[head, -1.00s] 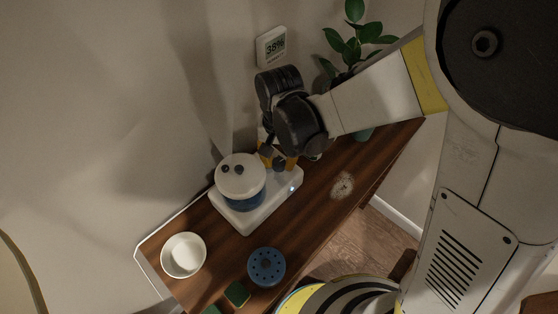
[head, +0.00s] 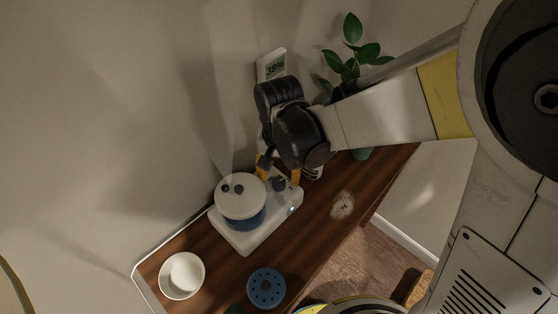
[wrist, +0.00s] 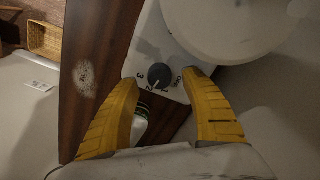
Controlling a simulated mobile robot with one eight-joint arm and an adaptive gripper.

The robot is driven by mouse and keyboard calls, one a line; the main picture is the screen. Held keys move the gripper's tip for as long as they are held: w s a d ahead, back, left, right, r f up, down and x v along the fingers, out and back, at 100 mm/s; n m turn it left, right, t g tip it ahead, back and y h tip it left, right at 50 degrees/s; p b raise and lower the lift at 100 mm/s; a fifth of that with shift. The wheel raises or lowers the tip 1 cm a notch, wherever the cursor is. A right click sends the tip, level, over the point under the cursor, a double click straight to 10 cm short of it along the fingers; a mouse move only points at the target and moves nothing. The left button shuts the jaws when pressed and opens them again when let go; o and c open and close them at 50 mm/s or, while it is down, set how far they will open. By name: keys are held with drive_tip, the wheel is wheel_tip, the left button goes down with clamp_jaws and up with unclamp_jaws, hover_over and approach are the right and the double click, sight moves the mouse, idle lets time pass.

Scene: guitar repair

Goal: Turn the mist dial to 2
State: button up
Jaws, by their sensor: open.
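The mist humidifier has a white base (head: 247,238), a blue tank and a round white lid (head: 240,190) with two dark holes. Its dark round mist dial (head: 278,184) sits on top of the base beside the tank. In the wrist view the dial (wrist: 159,76) shows the marks 1, 2 and 3 around its edge; a light mark on the knob appears near 2, but I cannot read it surely. My gripper (head: 279,171) is open above the dial, its yellow fingers on either side and apart from it.
A white bowl (head: 166,283) and a blue perforated disc (head: 266,288) lie on the wooden table (head: 318,235). A pale powdery patch (head: 343,205) is right of the base. A display reading 38% (head: 273,66) and a potted plant (head: 352,62) stand behind my arm.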

sight(279, 181)
wheel_tip(279, 181, up, 10)
drive_tip(key=shift+f, duration=0.15)
idle(0.4)
drive_tip(key=s+d+r+t, duration=0.2)
drive_tip(key=s+d+t, duration=0.1)
drive_tip(key=d, duration=0.7)
drive_tip(key=s+d+r+n+t, duration=0.1)
drive_tip(key=s+d+r+t, duration=0.2)
drive_tip(key=d, duration=0.7)
drive_tip(key=shift+s+d+t, duration=0.15)
drive_tip(key=shift+d+t, duration=0.2)
drive_tip(key=shift+t, duration=0.25)
drive_tip(key=shift+a, duration=0.15)
idle(0.5)
